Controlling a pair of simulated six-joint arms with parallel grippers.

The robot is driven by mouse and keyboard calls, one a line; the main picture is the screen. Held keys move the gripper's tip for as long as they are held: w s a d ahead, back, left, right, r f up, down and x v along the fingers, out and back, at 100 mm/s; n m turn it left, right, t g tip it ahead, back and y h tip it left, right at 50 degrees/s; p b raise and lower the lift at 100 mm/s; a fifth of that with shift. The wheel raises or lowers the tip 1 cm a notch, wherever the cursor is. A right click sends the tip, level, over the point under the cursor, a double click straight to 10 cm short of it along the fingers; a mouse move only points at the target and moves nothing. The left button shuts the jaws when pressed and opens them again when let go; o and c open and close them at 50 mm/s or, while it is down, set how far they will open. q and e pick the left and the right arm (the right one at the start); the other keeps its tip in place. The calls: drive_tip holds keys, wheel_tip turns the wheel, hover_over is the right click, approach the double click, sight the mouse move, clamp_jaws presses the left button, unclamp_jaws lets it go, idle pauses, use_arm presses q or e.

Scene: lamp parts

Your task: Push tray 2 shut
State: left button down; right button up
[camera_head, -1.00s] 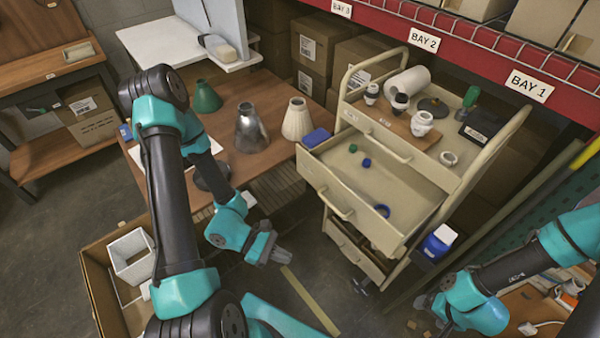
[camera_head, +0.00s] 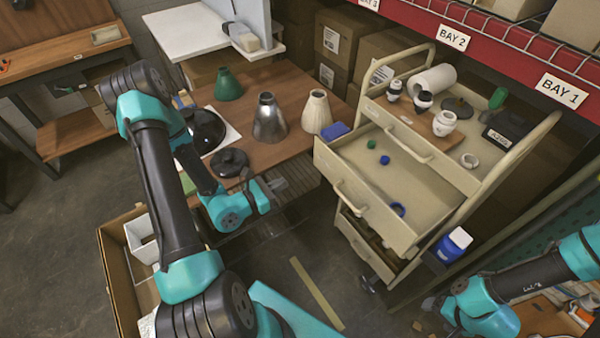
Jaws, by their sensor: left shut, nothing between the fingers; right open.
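The cream cart has a wide drawer (camera_head: 400,160) pulled far out toward the left front, probably tray 2; I cannot read its label. Its front carries a bar handle (camera_head: 352,198). My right gripper (camera_head: 428,303) is open and empty, low at the right, below the blue-and-white bottle (camera_head: 453,245).
A lower drawer (camera_head: 365,245) of the cart is also partly out. The wooden table (camera_head: 290,150) holds lamp shades and a blue block (camera_head: 334,131). A cardboard box (camera_head: 115,275) stands at the left front.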

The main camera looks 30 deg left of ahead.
sight(323, 162)
use_arm(q)
drive_tip(key=x, duration=1.2)
drive_tip(key=shift+w+d, duration=0.2)
drive_tip(key=shift+w, duration=0.2)
drive_tip(key=shift+w+d, duration=0.15)
drive_tip(key=shift+w, duration=0.25)
